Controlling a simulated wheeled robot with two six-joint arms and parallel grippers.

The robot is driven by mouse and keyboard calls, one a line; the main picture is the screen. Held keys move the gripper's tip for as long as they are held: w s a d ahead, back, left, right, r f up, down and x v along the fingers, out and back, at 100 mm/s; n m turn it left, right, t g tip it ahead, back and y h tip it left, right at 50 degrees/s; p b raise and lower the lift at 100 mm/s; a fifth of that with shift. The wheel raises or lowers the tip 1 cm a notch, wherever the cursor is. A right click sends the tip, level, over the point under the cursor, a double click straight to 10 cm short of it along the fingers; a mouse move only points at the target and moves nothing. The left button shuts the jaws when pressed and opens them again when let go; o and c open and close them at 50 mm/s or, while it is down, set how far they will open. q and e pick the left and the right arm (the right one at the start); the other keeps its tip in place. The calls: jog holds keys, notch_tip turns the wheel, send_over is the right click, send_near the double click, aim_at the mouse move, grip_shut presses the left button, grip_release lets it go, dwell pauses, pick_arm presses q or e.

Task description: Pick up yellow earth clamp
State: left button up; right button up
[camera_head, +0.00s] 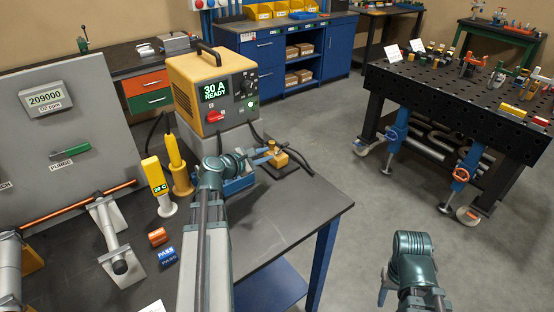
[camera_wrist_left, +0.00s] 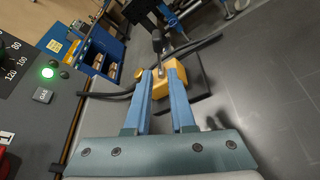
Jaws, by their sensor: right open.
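The yellow earth clamp (camera_head: 278,156) sits on a dark pad near the right end of the dark bench, with a black cable at it. In the left wrist view the clamp (camera_wrist_left: 161,86) lies just beyond and partly between my blue fingers. My left gripper (camera_head: 264,151) is open, its fingertips close to the clamp's near side; in the left wrist view (camera_wrist_left: 164,72) the fingers stand apart. I cannot tell if they touch it. My right gripper (camera_head: 384,287) is at the lower right over the floor, open and away from the bench, mostly hidden by its own wrist.
A yellow power unit (camera_head: 212,90) reading 30 A READY stands behind my left arm. A yellow torch-like tool (camera_head: 178,165) and a yellow meter (camera_head: 157,180) stand left of the arm. A black perforated table (camera_head: 440,98) is at right. Floor between the tables is clear.

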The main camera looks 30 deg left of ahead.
aim_at(279, 157)
pick_arm(q)
jog(key=shift+b+x, duration=0.35)
jog(key=shift+x, duration=1.5)
jog(key=x, duration=0.1)
jog(key=b+x, duration=0.1)
jog(key=x, duration=0.1)
jog(key=b+x, duration=0.1)
jog(key=x, duration=0.1)
jog(key=shift+a+f, duration=0.25)
jog(key=shift+f, duration=0.05)
grip_shut()
